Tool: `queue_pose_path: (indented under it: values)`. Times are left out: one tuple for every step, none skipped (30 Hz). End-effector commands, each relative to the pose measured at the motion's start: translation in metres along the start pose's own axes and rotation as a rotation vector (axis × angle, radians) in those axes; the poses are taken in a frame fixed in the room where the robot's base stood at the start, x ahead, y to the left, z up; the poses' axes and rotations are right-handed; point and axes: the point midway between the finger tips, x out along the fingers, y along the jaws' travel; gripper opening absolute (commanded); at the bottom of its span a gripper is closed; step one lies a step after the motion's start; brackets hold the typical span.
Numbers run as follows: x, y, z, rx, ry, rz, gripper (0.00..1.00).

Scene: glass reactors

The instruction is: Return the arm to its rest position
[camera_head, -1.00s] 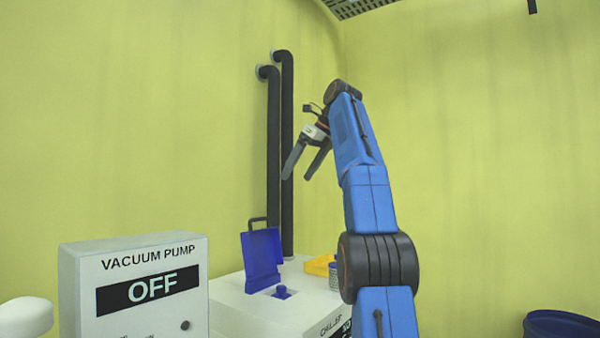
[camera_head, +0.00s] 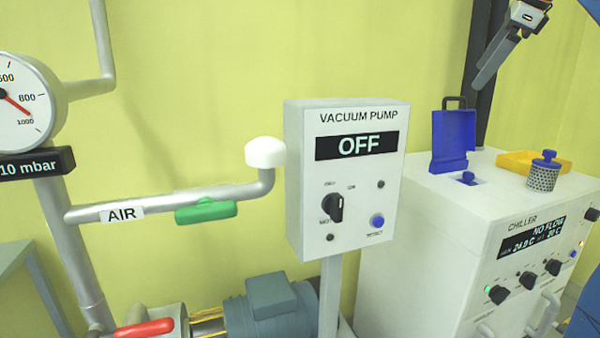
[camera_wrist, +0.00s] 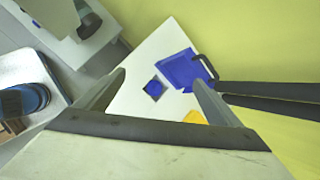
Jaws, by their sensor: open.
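My gripper (camera_wrist: 160,95) is open and empty in the wrist view, its two grey fingers apart above the white chiller top. In the head view only part of my gripper (camera_head: 492,62) shows at the upper right, raised in front of the dark pipes and clear of the chiller (camera_head: 425,225). Most of my arm is out of the head view.
The vacuum pump box (camera_head: 300,180) reads OFF. An air pipe with a green handle (camera_head: 206,213) runs left.

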Motion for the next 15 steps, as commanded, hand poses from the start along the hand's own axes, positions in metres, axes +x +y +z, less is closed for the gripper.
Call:
queue_pose_path:
  values:
    - [0.006, 0.019, 0.002, -0.071, 0.007, 0.006, 0.88]
    - [0.011, 0.029, 0.002, -0.118, 0.011, 0.009, 0.88]
    - [0.018, 0.042, 0.002, -0.178, 0.018, 0.011, 0.88]
    - [0.022, 0.052, 0.001, -0.225, 0.023, 0.014, 0.88]
    - [0.028, 0.062, 0.0, -0.271, 0.027, 0.017, 0.88]
    - [0.035, 0.076, -0.002, -0.333, 0.035, 0.021, 0.88]
    - [0.04, 0.087, -0.003, -0.381, 0.039, 0.025, 0.88]
    - [0.045, 0.097, -0.005, -0.429, 0.043, 0.028, 0.88]
    - [0.053, 0.112, -0.008, -0.493, 0.051, 0.034, 0.88]
    - [0.058, 0.124, -0.01, -0.541, 0.055, 0.038, 0.88]
    - [0.064, 0.135, -0.013, -0.59, 0.059, 0.042, 0.88]
    - [0.072, 0.151, -0.018, -0.655, 0.066, 0.049, 0.88]
    - [0.078, 0.163, -0.021, -0.706, 0.07, 0.053, 0.88]
    - [0.084, 0.175, -0.024, -0.755, 0.074, 0.059, 0.88]
    - [0.092, 0.191, -0.03, -0.823, 0.08, 0.066, 0.88]
